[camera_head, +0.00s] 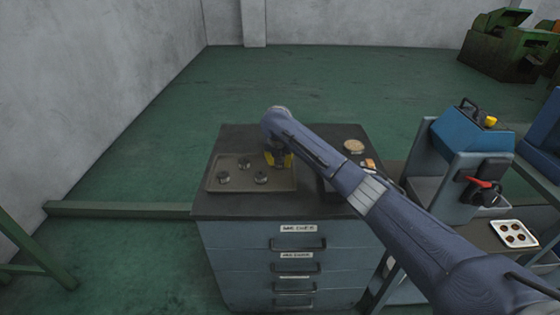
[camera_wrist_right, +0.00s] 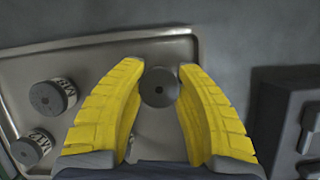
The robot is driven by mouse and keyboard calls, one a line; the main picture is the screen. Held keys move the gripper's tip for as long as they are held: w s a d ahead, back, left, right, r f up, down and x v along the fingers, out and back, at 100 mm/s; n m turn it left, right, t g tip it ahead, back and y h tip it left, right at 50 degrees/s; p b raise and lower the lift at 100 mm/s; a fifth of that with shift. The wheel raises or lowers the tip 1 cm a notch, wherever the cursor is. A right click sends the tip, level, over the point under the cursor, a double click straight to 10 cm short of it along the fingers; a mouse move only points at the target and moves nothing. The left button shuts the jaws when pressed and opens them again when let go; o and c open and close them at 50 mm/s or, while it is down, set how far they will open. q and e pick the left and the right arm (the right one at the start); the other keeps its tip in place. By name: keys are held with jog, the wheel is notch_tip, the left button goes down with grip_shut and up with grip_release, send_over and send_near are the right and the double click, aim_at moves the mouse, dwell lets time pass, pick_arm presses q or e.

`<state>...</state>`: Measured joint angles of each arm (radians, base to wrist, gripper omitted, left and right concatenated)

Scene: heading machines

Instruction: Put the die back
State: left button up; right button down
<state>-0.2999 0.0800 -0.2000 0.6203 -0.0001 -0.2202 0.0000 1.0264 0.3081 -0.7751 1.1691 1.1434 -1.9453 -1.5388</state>
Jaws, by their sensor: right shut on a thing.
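My right gripper (camera_head: 279,160) is over the right part of a grey metal tray (camera_head: 214,186) on top of the cabinet. In the right wrist view its two yellow fingers (camera_wrist_right: 160,95) are closed on a dark round die (camera_wrist_right: 159,87), seen end-on. Whether the die touches the tray below cannot be told. Three other short dark dies stand on the tray: one at the front left (camera_head: 223,177), one at the back (camera_head: 243,163) and one nearer the middle (camera_head: 261,178). Two labelled dies show in the right wrist view (camera_wrist_right: 53,96). My left gripper is out of view.
The drawer cabinet (camera_head: 290,240) has a dark top. A round tan item (camera_head: 354,146) lies on it, right of my arm. A blue-grey machine (camera_head: 470,150) with a white tray of small parts (camera_head: 514,234) stands to the right. A dark box (camera_wrist_right: 285,120) shows beside the tray.

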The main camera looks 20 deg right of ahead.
jog(key=c, duration=1.2)
grip_release()
jog(key=v, duration=1.2)
